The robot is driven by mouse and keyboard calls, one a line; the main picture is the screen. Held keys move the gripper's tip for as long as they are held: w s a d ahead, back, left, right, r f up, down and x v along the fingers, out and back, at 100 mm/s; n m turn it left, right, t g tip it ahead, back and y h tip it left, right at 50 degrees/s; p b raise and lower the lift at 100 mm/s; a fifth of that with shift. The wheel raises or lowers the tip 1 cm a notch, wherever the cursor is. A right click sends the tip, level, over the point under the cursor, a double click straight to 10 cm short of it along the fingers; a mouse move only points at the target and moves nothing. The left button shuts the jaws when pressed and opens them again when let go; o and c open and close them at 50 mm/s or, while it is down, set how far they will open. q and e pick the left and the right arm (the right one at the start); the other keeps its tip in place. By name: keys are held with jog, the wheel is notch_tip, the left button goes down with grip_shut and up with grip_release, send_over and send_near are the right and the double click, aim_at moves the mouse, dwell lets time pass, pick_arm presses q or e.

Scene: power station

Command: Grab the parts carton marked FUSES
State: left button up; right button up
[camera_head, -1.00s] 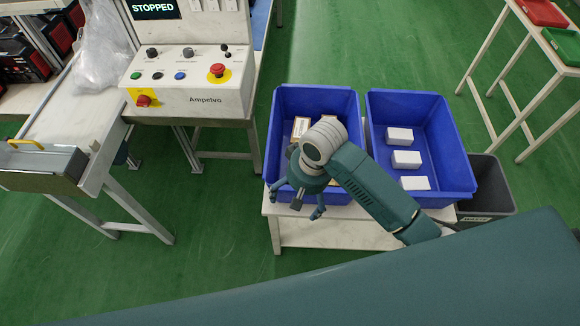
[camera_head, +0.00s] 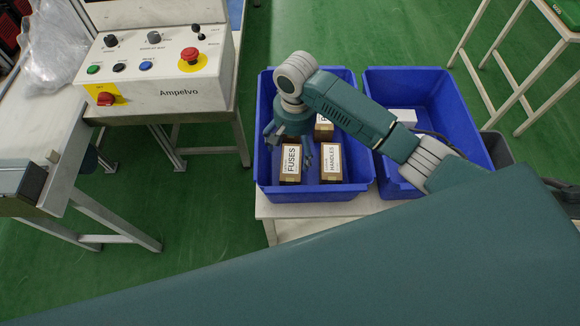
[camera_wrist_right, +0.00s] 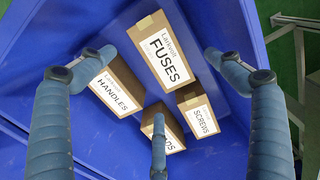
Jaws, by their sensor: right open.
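The FUSES carton (camera_head: 291,165) is a brown box with a white label, standing in the front left of the left blue bin (camera_head: 361,187). In the right wrist view the FUSES carton (camera_wrist_right: 166,55) lies between the two upper fingers, in the upper middle. My right gripper (camera_head: 289,142) is open and empty above the bin, just behind and above the carton in the head view. Its three spread fingers show in the right wrist view (camera_wrist_right: 160,82), apart from the carton. My left gripper is out of view.
The HANDLES carton (camera_head: 331,163) stands right of FUSES. The SCREWS carton (camera_wrist_right: 198,110) and another carton (camera_wrist_right: 170,136), its label partly hidden by a finger, are close by. The right blue bin (camera_head: 474,150) holds a white box (camera_head: 402,116). A control panel (camera_head: 160,75) stands left.

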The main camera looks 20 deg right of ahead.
aim_at(296, 162)
notch_tip(296, 162, down, 10)
jog(key=shift+s+d+r, duration=0.1)
jog(key=shift+s+d, duration=0.05)
dwell(0.3)
jog(key=shift+r, duration=0.1)
jog(key=c, duration=1.6)
